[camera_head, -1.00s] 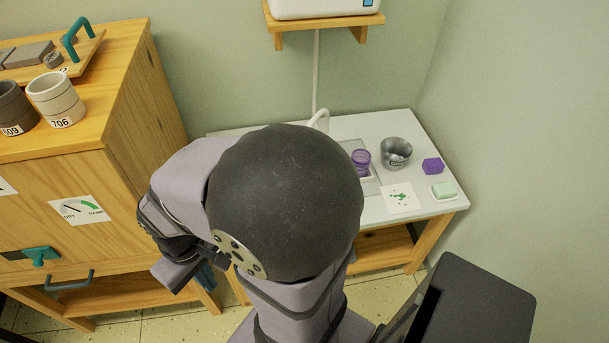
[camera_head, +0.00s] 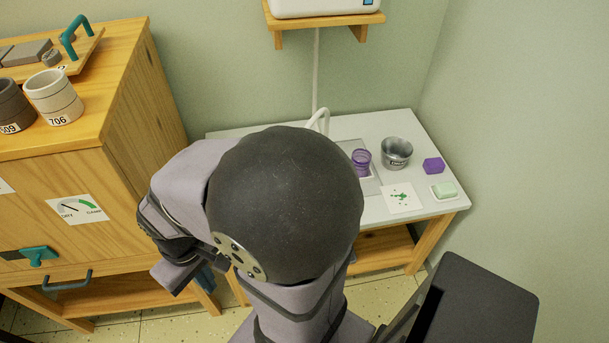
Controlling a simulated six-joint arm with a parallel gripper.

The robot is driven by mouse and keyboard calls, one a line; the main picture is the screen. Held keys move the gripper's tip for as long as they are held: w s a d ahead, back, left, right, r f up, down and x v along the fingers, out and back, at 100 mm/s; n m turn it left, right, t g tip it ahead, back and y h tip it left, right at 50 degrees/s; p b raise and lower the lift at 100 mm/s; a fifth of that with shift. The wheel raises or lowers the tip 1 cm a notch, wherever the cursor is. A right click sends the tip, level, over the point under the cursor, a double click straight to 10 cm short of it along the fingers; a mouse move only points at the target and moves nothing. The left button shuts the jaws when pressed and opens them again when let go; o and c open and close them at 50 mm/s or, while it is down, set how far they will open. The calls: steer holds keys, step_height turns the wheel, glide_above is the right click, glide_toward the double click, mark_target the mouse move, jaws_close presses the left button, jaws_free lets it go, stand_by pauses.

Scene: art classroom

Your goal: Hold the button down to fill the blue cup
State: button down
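No blue cup can be made out. A purple translucent cup (camera_head: 361,160) stands on a grey mat or tray on the white table (camera_head: 436,206), just right of my arm. A white curved spout (camera_head: 319,119) rises behind my arm, below a pipe from the white wall unit (camera_head: 325,7). A small blue panel shows on that unit's front edge; I cannot tell if it is the button. My gripper is hidden behind my own arm, so its state does not show.
On the table stand a metal pot (camera_head: 397,153), a purple hexagonal block (camera_head: 433,165), a green sponge or soap on a dish (camera_head: 444,191) and a card with green marks (camera_head: 402,198). A wooden cabinet (camera_head: 110,235) with two mugs on top stands at left.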

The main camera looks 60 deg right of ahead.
stand_by(0.3)
step_height(320, 180, up, 5)
steer(key=p, duration=0.5)
step_height(320, 180, up, 18)
steer(key=p, duration=1.8)
steer(key=shift+r, duration=0.15)
steer(key=shift+d, duration=0.1)
